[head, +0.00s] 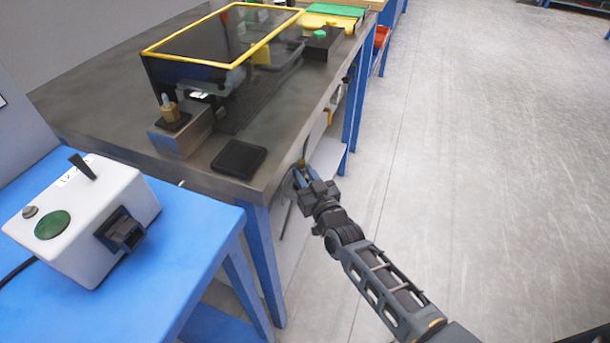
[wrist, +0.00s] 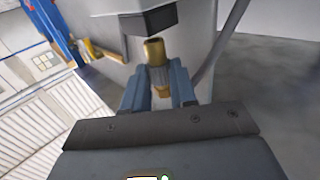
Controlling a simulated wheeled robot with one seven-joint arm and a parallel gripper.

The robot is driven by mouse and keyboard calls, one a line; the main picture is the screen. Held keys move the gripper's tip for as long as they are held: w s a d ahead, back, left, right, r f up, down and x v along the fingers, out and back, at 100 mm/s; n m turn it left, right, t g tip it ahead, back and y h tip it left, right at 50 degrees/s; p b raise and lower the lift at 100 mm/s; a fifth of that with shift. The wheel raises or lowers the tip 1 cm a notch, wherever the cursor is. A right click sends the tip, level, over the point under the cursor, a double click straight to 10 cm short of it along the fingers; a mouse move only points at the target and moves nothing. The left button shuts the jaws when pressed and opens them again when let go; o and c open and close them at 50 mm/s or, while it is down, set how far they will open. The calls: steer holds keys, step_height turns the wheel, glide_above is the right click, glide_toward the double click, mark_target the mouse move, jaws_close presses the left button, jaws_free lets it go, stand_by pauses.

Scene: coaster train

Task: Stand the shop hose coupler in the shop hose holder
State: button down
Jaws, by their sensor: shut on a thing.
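My gripper (head: 302,175) is beside the front edge of the grey workbench, near its corner. In the wrist view my gripper (wrist: 160,88) is shut on a brass coupler (wrist: 154,50) with a grey ribbed collar, which I take for the shop hose coupler. Its brass end points away from my palm, and its lower part is hidden between the fingers. A small brass tip (head: 301,162) shows at the fingers in the head view. I cannot tell for sure which thing is the shop hose holder. A dark bracket (wrist: 148,20) lies just beyond the coupler.
On the workbench (head: 110,103) stand a metal block (head: 180,136) with a brass fitting (head: 168,107), a flat black pad (head: 239,158) and a yellow-rimmed dark case (head: 190,85). A white box (head: 83,215) sits on the blue table (head: 160,255).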

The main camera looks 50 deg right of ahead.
steer(key=shift+f+b, duration=1)
steer(key=shift+f, duration=0.15)
stand_by(0.4)
steer(key=c, duration=0.8)
jaws_free()
steer(key=shift+p+v, duration=0.5)
steer(key=shift+v, duration=3.4)
steer(key=s+a+r+n+y+p, duration=0.2)
steer(key=s+a+r, duration=0.3)
steer(key=s, duration=0.4)
steer(key=s+a+r+n+y+p, duration=0.15)
steer(key=s+a+r, duration=0.25)
steer(key=s+a, duration=0.4)
steer(key=s+a+r+y, duration=0.1)
steer(key=s+r, duration=0.3)
steer(key=r, duration=0.1)
steer(key=s+a+r+n+g+y+p, duration=0.1)
steer(key=s+a+r, duration=0.1)
steer(key=s+r, duration=0.2)
steer(key=s+a+r+y+p, duration=0.1)
steer(key=s+a+r+y, duration=0.1)
steer(key=s+r, duration=0.3)
step_height(320, 180, up, 2)
steer(key=shift+r+n+g, duration=0.2)
steer(key=shift+n+g, duration=0.05)
steer(key=shift+g, duration=0.05)
